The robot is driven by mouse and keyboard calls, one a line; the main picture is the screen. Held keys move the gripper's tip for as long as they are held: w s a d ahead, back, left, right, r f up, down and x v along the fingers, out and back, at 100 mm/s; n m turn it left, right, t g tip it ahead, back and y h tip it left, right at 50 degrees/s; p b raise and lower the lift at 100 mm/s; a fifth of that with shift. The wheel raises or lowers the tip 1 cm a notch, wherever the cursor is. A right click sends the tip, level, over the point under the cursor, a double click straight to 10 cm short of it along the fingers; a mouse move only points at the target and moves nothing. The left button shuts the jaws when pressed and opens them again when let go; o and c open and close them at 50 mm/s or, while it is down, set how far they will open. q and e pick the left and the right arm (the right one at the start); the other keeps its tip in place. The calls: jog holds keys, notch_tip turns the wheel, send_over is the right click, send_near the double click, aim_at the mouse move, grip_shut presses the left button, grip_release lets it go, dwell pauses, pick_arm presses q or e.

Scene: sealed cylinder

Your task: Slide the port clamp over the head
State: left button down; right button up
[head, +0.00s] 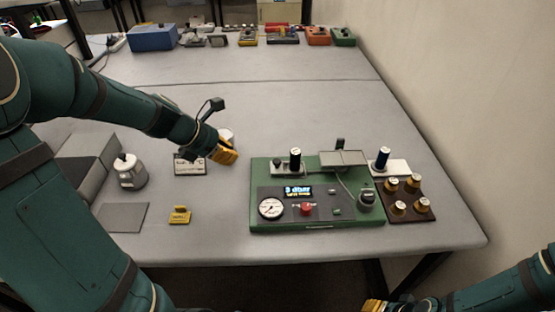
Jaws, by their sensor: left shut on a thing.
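My left gripper (228,153), with orange fingers, is over the table left of the green console (318,219). It is shut on a pale, round-topped object (226,134), mostly hidden behind the fingers; I cannot tell whether this is the port clamp.
A brown rack (410,207) with several gold-coloured pieces is at the right. Coloured boxes line the far edge; mid-table is clear.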

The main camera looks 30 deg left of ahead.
pick_arm(q)
jog(key=b, duration=0.4)
send_near(272, 169)
jog(key=f, duration=0.4)
jog(key=shift+w+a+f, duration=0.25)
jog(key=shift+w+f, duration=0.05)
jog(key=shift+w, duration=0.05)
jog(key=shift+w+d, duration=0.3)
jog(key=shift+w, duration=0.25)
jog(key=shift+w+d, duration=0.3)
jog(key=shift+w, duration=0.25)
jog(key=shift+w+d+f, duration=0.1)
jog(key=shift+w+d, duration=0.25)
jog(key=shift+w, duration=0.2)
jog(key=shift+w+d+p, duration=0.55)
jog(key=shift+w+d, duration=0.1)
jog(key=shift+d, duration=0.15)
